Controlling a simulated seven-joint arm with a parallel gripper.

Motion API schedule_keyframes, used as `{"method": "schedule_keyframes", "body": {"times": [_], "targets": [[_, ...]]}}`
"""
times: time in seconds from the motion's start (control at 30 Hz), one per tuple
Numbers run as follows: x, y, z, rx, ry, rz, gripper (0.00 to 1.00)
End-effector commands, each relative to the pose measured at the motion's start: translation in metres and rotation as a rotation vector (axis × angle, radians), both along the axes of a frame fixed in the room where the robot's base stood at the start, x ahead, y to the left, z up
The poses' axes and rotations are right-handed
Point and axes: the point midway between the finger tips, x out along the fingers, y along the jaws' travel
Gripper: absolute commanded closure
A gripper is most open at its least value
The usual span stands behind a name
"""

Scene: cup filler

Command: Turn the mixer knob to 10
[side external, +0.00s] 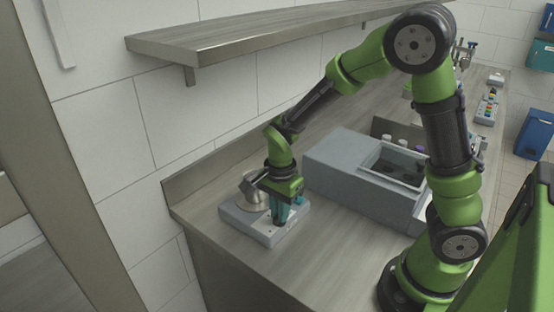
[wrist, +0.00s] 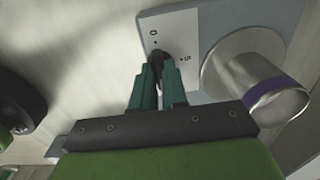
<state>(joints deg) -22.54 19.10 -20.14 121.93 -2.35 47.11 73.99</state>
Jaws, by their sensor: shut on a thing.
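The mixer (side external: 236,215) is a low, light grey unit near the counter's left end. It also shows at the top of the wrist view (wrist: 208,17). A metal cup (side external: 250,189) stands on its plate; the wrist view shows the cup (wrist: 262,75) with a dark purple band, right of my fingers. My gripper (side external: 281,216) points down over the control panel. In the wrist view its green fingers (wrist: 158,72) are shut on the small dark mixer knob (wrist: 158,54), which is mostly hidden between them. Small marks beside the knob are too blurred to read surely.
A large grey box (side external: 335,165) with an open basin stands right of the mixer. A metal shelf (side external: 250,43) hangs on the wall above. Bare counter (side external: 300,265) lies in front. Small coloured items (side external: 490,100) stand far back on the right.

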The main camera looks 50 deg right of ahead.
Motion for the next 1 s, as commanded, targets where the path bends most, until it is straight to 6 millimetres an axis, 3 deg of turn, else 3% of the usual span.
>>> {"method": "schedule_keyframes", "body": {"times": [0.37,0.4,0.57,0.87,1.0], "targets": [[0.000,0.001,-0.001,0.002,0.002,-0.012,1.00],[0.000,0.001,-0.001,0.002,0.002,-0.012,0.85],[0.000,0.000,-0.001,0.001,0.002,-0.010,0.62],[0.000,0.000,0.001,0.001,0.000,-0.008,0.62],[0.001,0.000,0.014,0.002,-0.003,-0.007,0.62]]}}
